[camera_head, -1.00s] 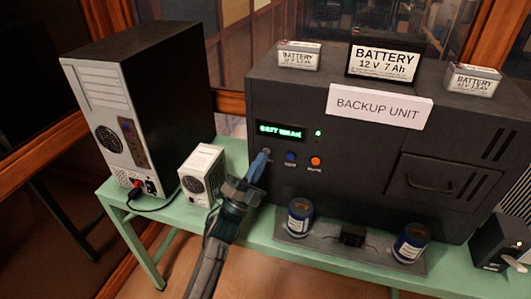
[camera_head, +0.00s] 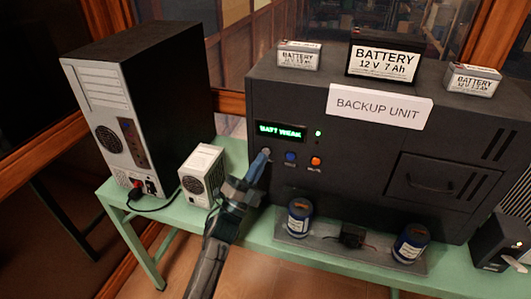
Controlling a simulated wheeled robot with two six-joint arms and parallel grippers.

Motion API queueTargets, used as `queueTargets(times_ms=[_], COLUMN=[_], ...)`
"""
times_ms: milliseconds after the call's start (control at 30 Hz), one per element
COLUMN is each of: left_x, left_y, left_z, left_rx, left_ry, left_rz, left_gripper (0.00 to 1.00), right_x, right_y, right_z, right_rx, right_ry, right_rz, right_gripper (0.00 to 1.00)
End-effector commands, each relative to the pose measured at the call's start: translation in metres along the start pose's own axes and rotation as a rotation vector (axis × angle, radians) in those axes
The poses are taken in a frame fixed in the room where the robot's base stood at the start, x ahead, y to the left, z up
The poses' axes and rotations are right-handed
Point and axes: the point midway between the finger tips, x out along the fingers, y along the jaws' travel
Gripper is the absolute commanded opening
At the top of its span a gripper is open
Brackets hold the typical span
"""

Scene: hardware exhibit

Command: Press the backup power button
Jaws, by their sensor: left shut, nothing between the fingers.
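The backup unit (camera_head: 350,143) is a large dark box on a green bench, with a white "BACKUP UNIT" sign (camera_head: 379,106). Its green display (camera_head: 281,131) reads "BATT WEAK", with a small lit green lamp (camera_head: 318,133) to its right. Below the display sit a grey button (camera_head: 267,151), a blue button (camera_head: 290,157) and an orange button (camera_head: 315,161); their small labels are too blurred to read. My left gripper (camera_head: 259,164) is shut and empty, its bluish tip at or just in front of the leftmost, grey button. Contact cannot be told. My right gripper is not in view.
A black-and-grey computer tower (camera_head: 140,110) and a small white box (camera_head: 203,176) stand left of the unit. A tray (camera_head: 325,240) with two blue cylinders lies in front. Batteries (camera_head: 383,63) stand on top. A dark box (camera_head: 499,240) is at right.

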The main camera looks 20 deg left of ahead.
Motion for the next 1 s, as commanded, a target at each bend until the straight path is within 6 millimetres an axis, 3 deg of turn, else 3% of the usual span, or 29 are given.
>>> queueTargets(times_ms=[1000], left_x=[0.0064], left_y=[0.0045], left_z=[0.0045], left_rx=[0.0], left_ry=[0.0], left_rz=[0.0], left_gripper=[0.0], right_x=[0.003], right_y=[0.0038], right_z=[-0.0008], right_rx=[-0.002], right_ry=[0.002], right_rz=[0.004], right_gripper=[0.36])
